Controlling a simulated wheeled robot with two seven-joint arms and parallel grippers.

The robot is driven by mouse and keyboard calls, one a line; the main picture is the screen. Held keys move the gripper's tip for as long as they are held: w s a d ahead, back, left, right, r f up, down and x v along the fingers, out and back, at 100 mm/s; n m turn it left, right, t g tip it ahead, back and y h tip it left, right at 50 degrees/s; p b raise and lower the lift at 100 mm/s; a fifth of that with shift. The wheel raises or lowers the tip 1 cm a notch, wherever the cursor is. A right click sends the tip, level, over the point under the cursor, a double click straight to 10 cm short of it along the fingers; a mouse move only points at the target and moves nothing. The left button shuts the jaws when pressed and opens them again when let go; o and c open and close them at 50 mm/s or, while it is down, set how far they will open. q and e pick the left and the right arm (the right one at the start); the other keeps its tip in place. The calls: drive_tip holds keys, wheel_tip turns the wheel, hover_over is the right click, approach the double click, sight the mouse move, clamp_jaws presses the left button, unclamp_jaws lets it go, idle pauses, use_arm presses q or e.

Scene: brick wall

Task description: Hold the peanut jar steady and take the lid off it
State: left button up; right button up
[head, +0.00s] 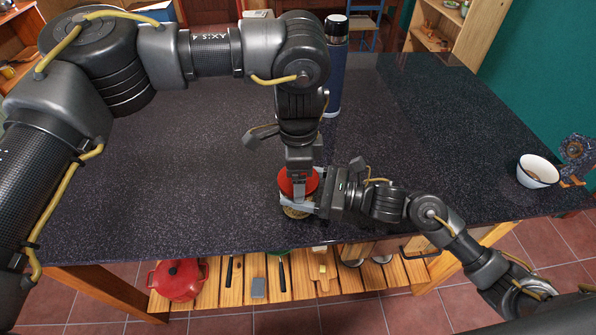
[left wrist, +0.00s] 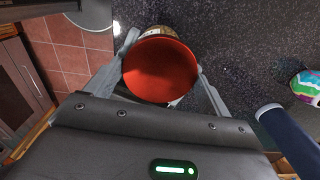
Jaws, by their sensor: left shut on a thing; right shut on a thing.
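The peanut jar (head: 295,212) stands near the front edge of the dark table, mostly hidden by my grippers. Its red lid (head: 286,181) is above the jar body; I cannot tell whether they touch. My left gripper (head: 299,194) comes down from above and is shut on the lid. In the left wrist view the lid (left wrist: 160,70) lies between the two fingers, and a strip of the jar (left wrist: 158,31) shows past its far edge. My right gripper (head: 303,208) reaches in from the right and is shut on the jar body.
A dark blue flask (head: 335,75) stands behind my left forearm. A white bowl (head: 537,171) and a bird figure (head: 576,158) are at the right. A colourful object (left wrist: 308,86) shows in the left wrist view. A red pot (head: 178,280) sits on the shelf below.

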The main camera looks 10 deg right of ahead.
use_arm(q)
drive_tip(key=shift+r, duration=0.15)
drive_tip(key=shift+r, duration=0.95)
